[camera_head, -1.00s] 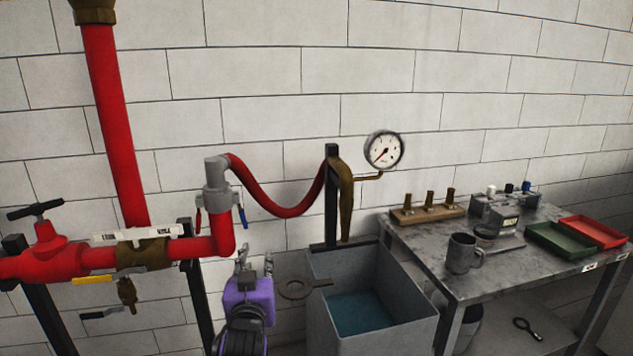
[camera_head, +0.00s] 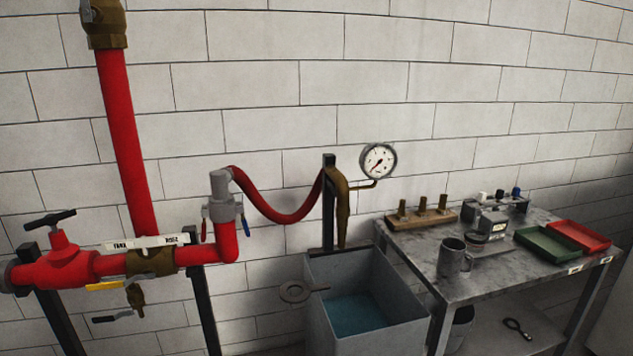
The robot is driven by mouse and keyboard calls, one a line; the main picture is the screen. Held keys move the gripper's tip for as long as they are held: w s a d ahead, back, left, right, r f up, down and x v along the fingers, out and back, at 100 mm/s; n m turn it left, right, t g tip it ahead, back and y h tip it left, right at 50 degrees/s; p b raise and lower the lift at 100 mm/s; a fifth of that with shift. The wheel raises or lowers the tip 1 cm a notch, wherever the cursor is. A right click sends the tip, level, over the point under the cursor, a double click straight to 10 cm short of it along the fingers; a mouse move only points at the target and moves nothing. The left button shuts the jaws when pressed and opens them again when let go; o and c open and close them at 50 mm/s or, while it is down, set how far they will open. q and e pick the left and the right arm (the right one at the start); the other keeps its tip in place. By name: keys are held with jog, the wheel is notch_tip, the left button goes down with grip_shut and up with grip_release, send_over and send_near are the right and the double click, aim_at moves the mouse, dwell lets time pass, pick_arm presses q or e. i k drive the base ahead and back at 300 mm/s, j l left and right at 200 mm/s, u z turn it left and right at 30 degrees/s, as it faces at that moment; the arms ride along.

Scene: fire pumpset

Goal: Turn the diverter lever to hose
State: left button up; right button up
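The brass diverter body (camera_head: 151,263) sits in the red horizontal pipe at the left. A white plate (camera_head: 148,241) above it carries a word at each end; the right one seems to read HOSE, and the left one is hard to read. A yellow lever (camera_head: 106,286) lies below the pipe and points left from the brass body, towards the left end of the plate. It appears to be the diverter lever. Neither of my grippers shows in this view, and nothing touches the lever.
A small brass cock with a black lever (camera_head: 117,318) hangs below the diverter. A red handwheel valve (camera_head: 57,260) is left of it. A grey hose coupling (camera_head: 222,200) has red and blue levers. A grey water tank (camera_head: 400,333) and a cluttered metal table (camera_head: 478,284) stand to the right.

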aim_at(116, 284)
jog(key=u, duration=1.25)
jog(key=z, duration=0.95)
jog(key=j+z, duration=0.7)
jog(key=k+j+z, duration=0.1)
jog(key=j+z, duration=0.25)
jog(key=k+j+z, duration=0.15)
jog(key=j, duration=0.15)
jog(key=k+j+z, duration=0.15)
jog(key=j, duration=0.15)
jog(key=j+z, duration=0.1)
jog(key=j, duration=0.2)
jog(key=k, duration=0.05)
